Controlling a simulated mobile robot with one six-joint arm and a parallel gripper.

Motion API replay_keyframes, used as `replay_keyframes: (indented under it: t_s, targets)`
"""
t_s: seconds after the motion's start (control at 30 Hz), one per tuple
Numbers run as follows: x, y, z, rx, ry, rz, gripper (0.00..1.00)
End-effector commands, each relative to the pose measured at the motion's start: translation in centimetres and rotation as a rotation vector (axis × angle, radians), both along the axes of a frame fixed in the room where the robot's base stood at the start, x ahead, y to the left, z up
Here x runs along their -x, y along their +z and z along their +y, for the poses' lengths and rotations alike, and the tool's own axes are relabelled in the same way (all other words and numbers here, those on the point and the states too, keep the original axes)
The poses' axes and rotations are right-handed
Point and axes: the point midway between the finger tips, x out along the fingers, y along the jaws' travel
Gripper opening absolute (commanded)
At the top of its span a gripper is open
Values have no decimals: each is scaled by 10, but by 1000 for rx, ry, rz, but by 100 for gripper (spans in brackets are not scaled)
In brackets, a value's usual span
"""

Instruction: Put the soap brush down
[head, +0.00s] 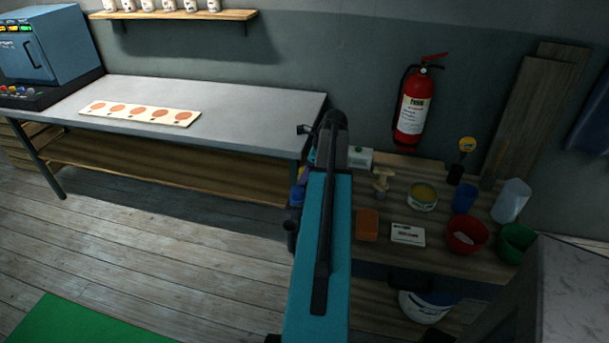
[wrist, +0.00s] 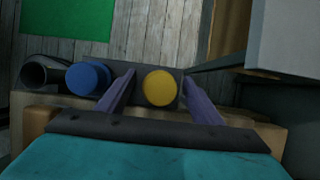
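My gripper (wrist: 159,76) is in the wrist view, its two purple-grey fingers spread on either side of a round yellow top (wrist: 159,88). Dark gaps show between this top and both fingertips, so the gripper looks open around it. The yellow top sits at a dark rack (wrist: 125,72); it may be the soap brush, but its lower part is hidden. To its left are a round blue top (wrist: 88,78) and an empty dark tube (wrist: 40,73).
A low wooden bench (head: 455,265) at right holds a red bowl (head: 466,236), a green bowl (head: 517,242), a blue cup (head: 464,198), an orange sponge-like block (head: 367,224) and other items. A grey table (head: 235,100) stands at left. The floor before it is clear.

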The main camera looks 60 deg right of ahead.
Motion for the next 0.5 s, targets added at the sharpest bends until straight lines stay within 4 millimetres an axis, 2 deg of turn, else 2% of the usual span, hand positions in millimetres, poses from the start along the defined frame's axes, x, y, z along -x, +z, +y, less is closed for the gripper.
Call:
replay_keyframes:
  t_s: [0.3,0.5]
  targets:
    - [1,1,-1,0,-1,0,60]
    - [3,9,-2,0,-1,0,60]
